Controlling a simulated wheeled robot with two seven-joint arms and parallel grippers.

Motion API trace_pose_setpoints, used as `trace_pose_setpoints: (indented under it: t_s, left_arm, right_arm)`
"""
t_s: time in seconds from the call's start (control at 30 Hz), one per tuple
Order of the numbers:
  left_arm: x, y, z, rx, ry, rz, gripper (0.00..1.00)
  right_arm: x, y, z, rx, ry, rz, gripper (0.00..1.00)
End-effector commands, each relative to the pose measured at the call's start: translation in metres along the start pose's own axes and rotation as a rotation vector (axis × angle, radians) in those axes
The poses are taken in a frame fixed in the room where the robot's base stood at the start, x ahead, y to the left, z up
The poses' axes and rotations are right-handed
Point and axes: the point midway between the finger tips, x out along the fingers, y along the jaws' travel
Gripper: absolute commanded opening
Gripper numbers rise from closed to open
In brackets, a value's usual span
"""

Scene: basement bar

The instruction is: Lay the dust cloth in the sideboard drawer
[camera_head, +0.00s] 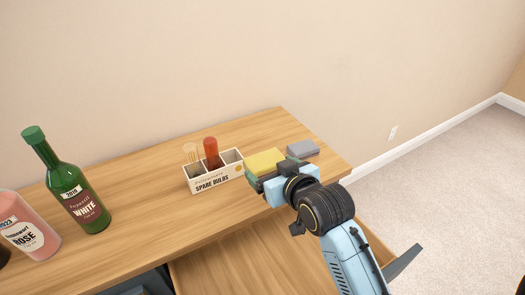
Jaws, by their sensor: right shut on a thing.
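A folded yellow dust cloth (265,161) is in my right gripper (262,177), which is shut on it. Gripper and cloth appear over the front part of the wooden sideboard (135,190), just right of the spare bulbs box. The gripper hides the cloth's lower side, so I cannot tell whether it touches the top. The sideboard drawer (235,258) is pulled open below the front edge, and its visible wooden floor is bare. My right arm covers part of the drawer's right side. My left gripper is not in view.
A white box labelled "SPARE BULBS" (216,182) with bulbs stands close left of the gripper. A grey block (302,149) lies right of it. A green wine bottle (72,190) and a pink bottle (28,230) stand at left. The wall (200,65) is behind.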

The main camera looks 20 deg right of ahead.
Motion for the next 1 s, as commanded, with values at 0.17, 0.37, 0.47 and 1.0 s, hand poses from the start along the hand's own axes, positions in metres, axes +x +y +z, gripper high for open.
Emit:
trace_pose_setpoints:
  t_s: [0.17,0.37,0.47,1.0]
  left_arm:
    - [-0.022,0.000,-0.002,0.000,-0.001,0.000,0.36]
    - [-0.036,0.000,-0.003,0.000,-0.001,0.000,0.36]
    - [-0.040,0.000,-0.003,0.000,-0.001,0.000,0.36]
    - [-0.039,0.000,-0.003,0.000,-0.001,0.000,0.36]
  right_arm:
    - [0.046,0.018,-0.010,-0.049,-0.006,-0.079,0.63]
    - [0.082,0.055,-0.020,-0.048,-0.003,-0.111,0.63]
    - [0.091,0.070,-0.024,-0.038,0.000,-0.112,0.63]
    - [0.102,0.081,-0.014,-0.027,-0.002,-0.113,0.63]
